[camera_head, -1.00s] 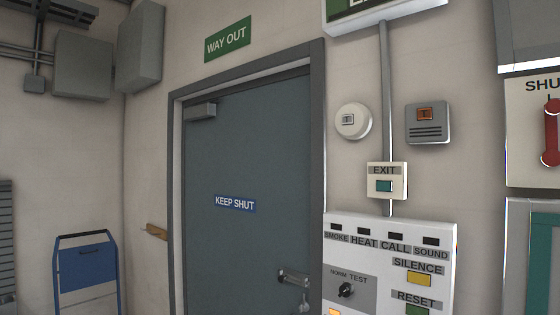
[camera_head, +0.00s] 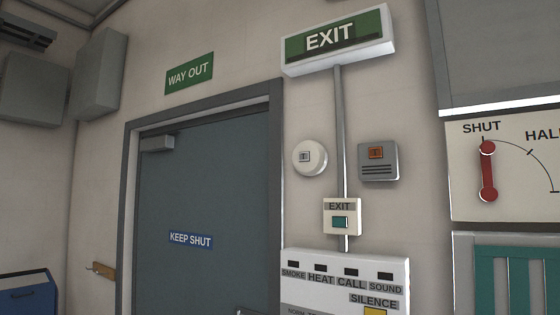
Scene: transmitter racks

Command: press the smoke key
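A white alarm panel (camera_head: 340,275) is on the wall right of the door, cut off by the bottom edge of the view. Its top row has small dark windows labelled SMOKE, HEAT, CALL and SOUND. The SMOKE window (camera_head: 294,265) is the leftmost and looks dark. Below the row is a SILENCE label with a yellow key (camera_head: 375,311) only partly in view. Anything lower on the panel is out of view. My gripper is not in view.
A grey door (camera_head: 205,215) marked KEEP SHUT stands left of the panel. Above the panel are an EXIT button box (camera_head: 341,217), a round detector (camera_head: 310,157) and a grey sounder (camera_head: 379,161). A red lever (camera_head: 488,170) is at right. A blue object (camera_head: 28,294) stands lower left.

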